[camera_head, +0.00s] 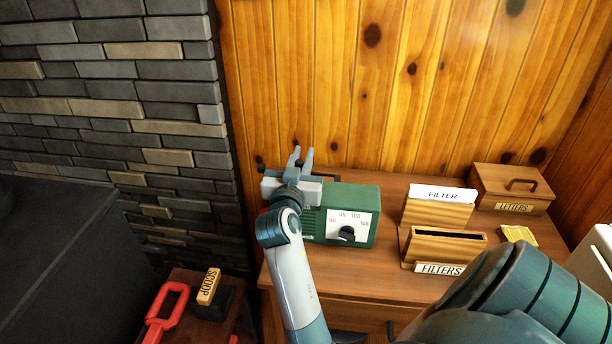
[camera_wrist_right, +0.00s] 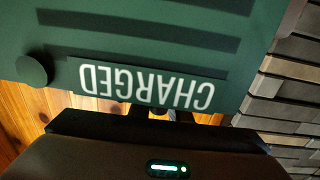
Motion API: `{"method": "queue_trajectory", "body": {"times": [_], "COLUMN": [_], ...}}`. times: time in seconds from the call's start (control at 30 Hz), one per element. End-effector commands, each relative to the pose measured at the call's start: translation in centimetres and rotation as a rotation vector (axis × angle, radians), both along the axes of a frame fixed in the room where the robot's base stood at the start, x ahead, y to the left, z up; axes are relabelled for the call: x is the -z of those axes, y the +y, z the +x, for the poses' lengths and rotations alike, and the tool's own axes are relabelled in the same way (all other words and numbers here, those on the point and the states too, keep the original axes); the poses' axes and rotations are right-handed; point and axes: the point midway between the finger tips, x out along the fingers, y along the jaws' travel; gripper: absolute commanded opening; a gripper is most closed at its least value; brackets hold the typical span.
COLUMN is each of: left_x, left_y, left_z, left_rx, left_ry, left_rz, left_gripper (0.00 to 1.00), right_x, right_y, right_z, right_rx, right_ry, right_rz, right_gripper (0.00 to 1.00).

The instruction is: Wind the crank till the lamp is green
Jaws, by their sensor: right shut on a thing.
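The green crank radio (camera_head: 352,200) stands on the wooden desk, its white dial facing me. My right gripper (camera_head: 302,158) is at the radio's left end, its fingers pointing away from me. It is shut on the crank, which its own body and fingers mostly hide in the head view. In the right wrist view, the radio's case shows upside down with a CHARGED label (camera_wrist_right: 147,86). A round dark green lamp (camera_wrist_right: 31,70) sits beside the label and shows no clear glow. My left gripper is not in view.
To the radio's right are a FILTER box (camera_head: 437,212), an open wooden FILTERS holder (camera_head: 410,250) and a lidded LETTERS box (camera_head: 508,188). A SCOOP block (camera_head: 208,287) and a red handle (camera_head: 165,308) are at lower left. A stone wall stands to the left.

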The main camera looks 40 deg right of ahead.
Motion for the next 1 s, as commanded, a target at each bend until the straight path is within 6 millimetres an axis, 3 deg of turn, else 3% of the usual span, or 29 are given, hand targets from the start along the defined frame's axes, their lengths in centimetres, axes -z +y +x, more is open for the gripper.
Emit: {"method": "queue_trajectory", "body": {"times": [1.0], "left_x": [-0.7], "left_y": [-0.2], "left_z": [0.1], "left_rx": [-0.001], "left_ry": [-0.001], "left_rz": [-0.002], "left_gripper": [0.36], "right_x": [0.2], "right_y": [-1.7], "right_z": [-1.4], "right_rx": [0.006], "right_ry": [0.005], "right_rz": [0.002], "right_gripper": [0.0]}}
